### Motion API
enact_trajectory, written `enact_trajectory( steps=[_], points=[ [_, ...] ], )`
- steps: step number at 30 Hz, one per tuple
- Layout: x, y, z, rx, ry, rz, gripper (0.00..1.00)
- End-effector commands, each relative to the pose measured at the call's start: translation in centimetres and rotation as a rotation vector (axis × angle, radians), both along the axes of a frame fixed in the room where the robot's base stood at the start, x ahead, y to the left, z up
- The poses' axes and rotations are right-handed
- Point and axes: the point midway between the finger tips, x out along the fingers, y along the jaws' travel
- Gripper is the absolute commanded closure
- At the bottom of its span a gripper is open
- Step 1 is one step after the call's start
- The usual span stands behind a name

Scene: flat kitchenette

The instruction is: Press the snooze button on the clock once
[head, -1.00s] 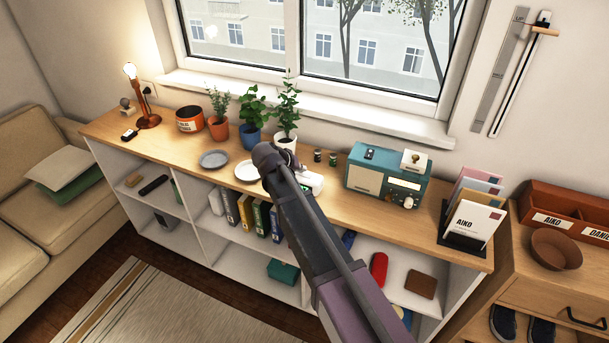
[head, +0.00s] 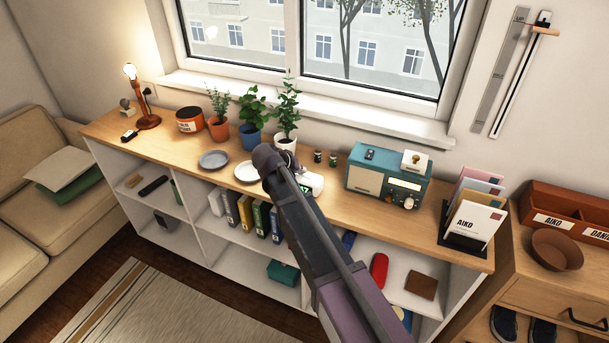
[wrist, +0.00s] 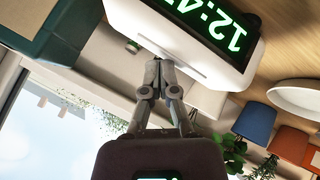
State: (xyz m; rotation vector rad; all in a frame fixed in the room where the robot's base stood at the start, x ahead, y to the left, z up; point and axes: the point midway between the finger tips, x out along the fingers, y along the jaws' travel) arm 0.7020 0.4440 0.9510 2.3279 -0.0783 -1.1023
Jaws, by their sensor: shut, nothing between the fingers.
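The white clock (head: 314,183) stands on the wooden shelf top, partly hidden behind my arm in the head view. In the wrist view the clock (wrist: 190,52) fills the top middle, with green digits lit on its dark face. My gripper (wrist: 158,66) is shut and empty, its fingertips close to the clock's upper edge. I cannot tell whether they touch it. In the head view my arm hides the fingertips.
A white plate (head: 247,172) and potted plants (head: 285,140) are to the left. The window (head: 370,50) is behind.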

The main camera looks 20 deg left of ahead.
Motion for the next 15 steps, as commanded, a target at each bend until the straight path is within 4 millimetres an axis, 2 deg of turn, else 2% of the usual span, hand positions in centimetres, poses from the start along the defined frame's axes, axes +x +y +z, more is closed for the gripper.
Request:
enact_trajectory(
  steps=[9,15],
  points=[
    [0.0,0.0,1.3,0.000,0.000,0.000,1.00],
    [0.0,0.0,1.4,0.000,0.000,0.000,1.00]
  ],
)
